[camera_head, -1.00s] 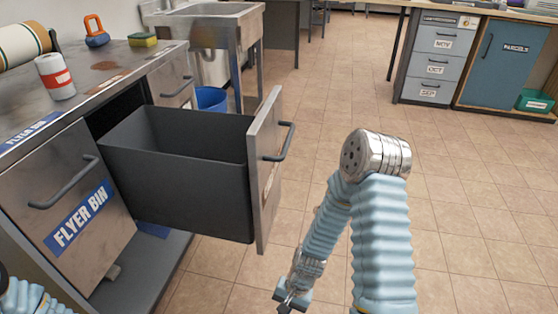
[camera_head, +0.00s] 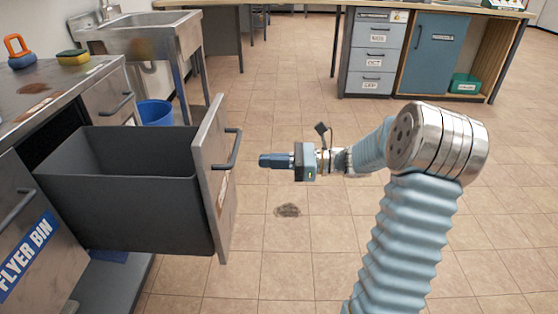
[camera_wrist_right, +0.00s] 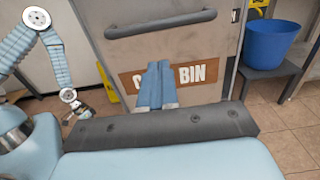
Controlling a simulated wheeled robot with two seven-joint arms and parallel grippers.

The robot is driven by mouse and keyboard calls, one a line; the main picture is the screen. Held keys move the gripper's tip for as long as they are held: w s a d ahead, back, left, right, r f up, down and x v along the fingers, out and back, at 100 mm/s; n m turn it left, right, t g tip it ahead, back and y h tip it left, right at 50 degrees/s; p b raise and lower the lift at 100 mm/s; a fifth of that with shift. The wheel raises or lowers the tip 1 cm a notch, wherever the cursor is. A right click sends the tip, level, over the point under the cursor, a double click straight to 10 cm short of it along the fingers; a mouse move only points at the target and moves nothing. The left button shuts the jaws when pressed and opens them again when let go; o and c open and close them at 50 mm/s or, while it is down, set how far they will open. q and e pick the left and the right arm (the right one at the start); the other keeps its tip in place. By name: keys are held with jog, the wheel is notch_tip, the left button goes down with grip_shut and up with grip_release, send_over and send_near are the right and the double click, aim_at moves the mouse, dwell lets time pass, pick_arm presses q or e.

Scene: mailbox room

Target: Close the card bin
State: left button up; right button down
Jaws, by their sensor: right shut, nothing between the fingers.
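The card bin is a deep dark grey drawer (camera_head: 125,200) standing pulled out of the steel counter at the left in the head view. Its steel front panel (camera_head: 212,170) carries a dark bar handle (camera_head: 233,148). In the right wrist view the panel (camera_wrist_right: 215,45) faces me, with the handle (camera_wrist_right: 160,24) above a brown label (camera_wrist_right: 205,74) ending in "BIN". My right gripper (camera_head: 262,161) is shut and empty, to the right of the panel and pointing at it. In the wrist view its fingers (camera_wrist_right: 156,82) cover part of the label; I cannot tell whether they touch.
The flyer bin (camera_head: 30,235) is shut beside the open drawer. A sponge (camera_head: 73,57) and an orange-handled object (camera_head: 19,50) lie on the counter. A blue bucket (camera_head: 155,112) stands behind the drawer. Open tiled floor (camera_head: 300,250) lies to the right.

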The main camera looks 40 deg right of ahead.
aim_at(221, 160)
pick_arm(q)
jog(key=shift+r, duration=0.25)
pick_arm(e)
jog(key=x, duration=0.9)
